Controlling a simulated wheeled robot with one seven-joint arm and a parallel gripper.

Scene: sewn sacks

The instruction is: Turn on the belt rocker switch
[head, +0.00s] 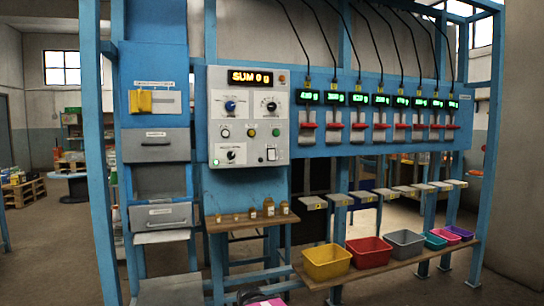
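A grey control panel (248,117) hangs on the blue frame left of centre. A small pale rocker switch (271,154) sits at its lower right, with a dark edge. Its label and its on or off position are too small to tell. The panel's display (250,77) reads "SUM 0 g". Left of the switch is a lower dial (231,154) with a small green light (216,162). Above are a blue knob (230,106), a black dial (270,105) and several round buttons.
Several red-handled dispensers (308,126) with green displays line the frame to the right. A wooden shelf (250,222) with small brown jars juts out below the panel. Coloured bins (326,262) stand on a low board. Drawers (156,145) are on the left. A blue post (97,150) stands at front left.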

